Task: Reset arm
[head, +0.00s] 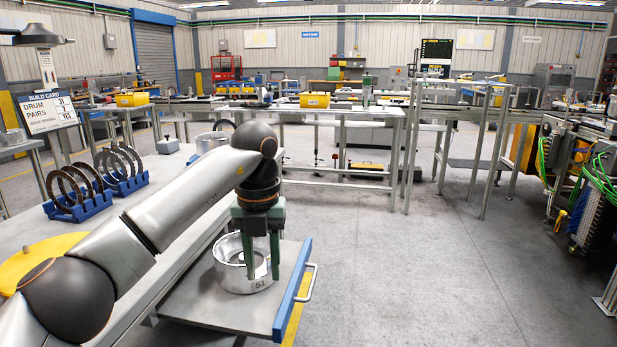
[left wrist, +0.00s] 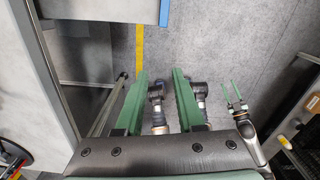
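My left gripper (head: 263,277) hangs fingers down from the arm that comes in from the left. Its two green fingers are apart, and the left wrist view (left wrist: 165,78) shows no workpiece between them. In the head view it overlaps a round metal drum (head: 229,271) marked 51, covering part of it. The drum is not seen in the left wrist view, so the gripper does not appear to hold it. My right gripper (left wrist: 234,90) shows small at the right of the left wrist view, with two thin green fingers apart and nothing visible between them.
The drum stands on a grey tray (head: 205,305) with a blue front edge and a handle (head: 309,283). Blue racks (head: 77,207) with dark rings stand on the bench at left, near a yellow disc (head: 35,262). Open floor (head: 430,275) lies to the right.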

